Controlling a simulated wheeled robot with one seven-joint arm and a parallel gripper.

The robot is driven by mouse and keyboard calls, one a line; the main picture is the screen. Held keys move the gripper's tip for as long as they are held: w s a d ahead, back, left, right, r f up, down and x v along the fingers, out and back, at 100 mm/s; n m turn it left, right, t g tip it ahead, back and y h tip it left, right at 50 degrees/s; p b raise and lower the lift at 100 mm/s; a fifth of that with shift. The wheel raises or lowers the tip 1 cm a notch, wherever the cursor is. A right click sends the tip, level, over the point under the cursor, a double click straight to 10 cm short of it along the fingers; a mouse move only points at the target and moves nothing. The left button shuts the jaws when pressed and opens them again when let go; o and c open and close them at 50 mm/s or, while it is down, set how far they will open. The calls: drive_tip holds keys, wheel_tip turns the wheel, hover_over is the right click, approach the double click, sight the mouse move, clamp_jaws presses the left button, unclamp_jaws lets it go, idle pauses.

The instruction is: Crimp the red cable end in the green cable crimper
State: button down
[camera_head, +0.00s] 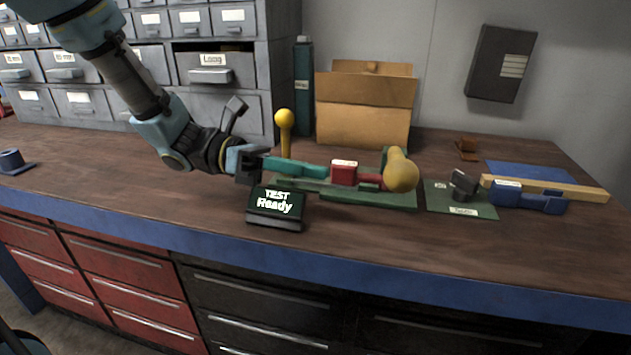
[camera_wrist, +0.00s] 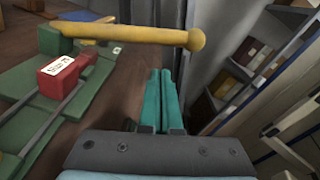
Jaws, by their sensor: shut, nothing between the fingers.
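A green crimper-like fixture (camera_head: 370,200) lies on the bench, its long green base also in the wrist view (camera_wrist: 85,95). A red block (camera_head: 343,172) with a white label sits on it, also in the wrist view (camera_wrist: 62,78). A red cylinder (camera_head: 370,179) shows to its right. I cannot tell whether these red parts are the cable end. A yellow handle (camera_head: 400,172) runs out sideways from a green post (camera_wrist: 48,40), its round end toward the head camera. My gripper (camera_head: 326,171) has teal fingers, shut and empty, beside the red block in the head view; contact is unclear.
A "TEST Ready" display (camera_head: 275,205) stands in front of my gripper. A yellow-knobbed upright lever (camera_head: 284,120) stands behind it. A cardboard box (camera_head: 363,110) is at the back. A green mat (camera_head: 465,208) and a blue tool (camera_head: 530,197) lie right. The left bench is mostly clear.

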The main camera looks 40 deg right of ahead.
drive_tip(key=p+x, duration=0.1)
drive_tip(key=x, duration=0.8)
drive_tip(key=shift+s+d+p, duration=0.2)
drive_tip(key=shift+s+p, duration=0.1)
drive_tip(key=shift+p, duration=0.05)
drive_tip(key=shift+r, duration=0.1)
